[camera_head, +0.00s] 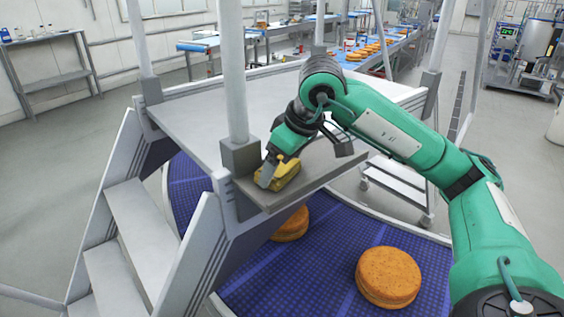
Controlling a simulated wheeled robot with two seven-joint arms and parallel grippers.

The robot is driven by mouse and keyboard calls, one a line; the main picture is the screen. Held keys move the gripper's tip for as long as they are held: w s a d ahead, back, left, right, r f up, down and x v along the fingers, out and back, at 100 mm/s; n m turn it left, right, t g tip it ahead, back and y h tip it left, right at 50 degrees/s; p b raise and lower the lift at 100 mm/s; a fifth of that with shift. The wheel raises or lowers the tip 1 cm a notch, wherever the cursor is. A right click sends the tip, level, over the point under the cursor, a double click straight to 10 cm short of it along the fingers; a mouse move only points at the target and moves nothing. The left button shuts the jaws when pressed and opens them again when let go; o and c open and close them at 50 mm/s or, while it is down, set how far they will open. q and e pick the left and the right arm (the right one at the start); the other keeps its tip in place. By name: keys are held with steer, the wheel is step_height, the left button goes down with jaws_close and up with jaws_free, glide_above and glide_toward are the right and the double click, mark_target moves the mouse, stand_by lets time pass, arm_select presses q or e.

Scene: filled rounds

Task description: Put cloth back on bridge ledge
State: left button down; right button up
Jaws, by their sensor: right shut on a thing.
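A folded yellow cloth (285,176) is at the grey bridge ledge (318,178), beside the foot of a white post. My right gripper (270,176) reaches it from above and is shut on the cloth. The cloth looks to be on or just above the ledge surface; I cannot tell if it bears on it. The fingers partly cover the cloth's left side. My left gripper is not in view.
White posts (233,75) rise from the bridge, with steps (145,225) at left. Below the ledge, a blue conveyor (320,265) carries round cakes (388,277). The right part of the ledge is bare. Another conveyor line stands behind.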

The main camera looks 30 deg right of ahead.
steer(key=shift+f, duration=0.2)
steer(key=o, duration=0.7)
steer(key=shift+r, duration=0.1)
steer(key=shift+r, duration=0.2)
steer(key=shift+s+d+r, duration=0.1)
steer(key=shift+r, duration=0.1)
steer(key=b+v, duration=0.2)
steer(key=v, duration=0.9)
steer(key=shift+s+r, duration=0.2)
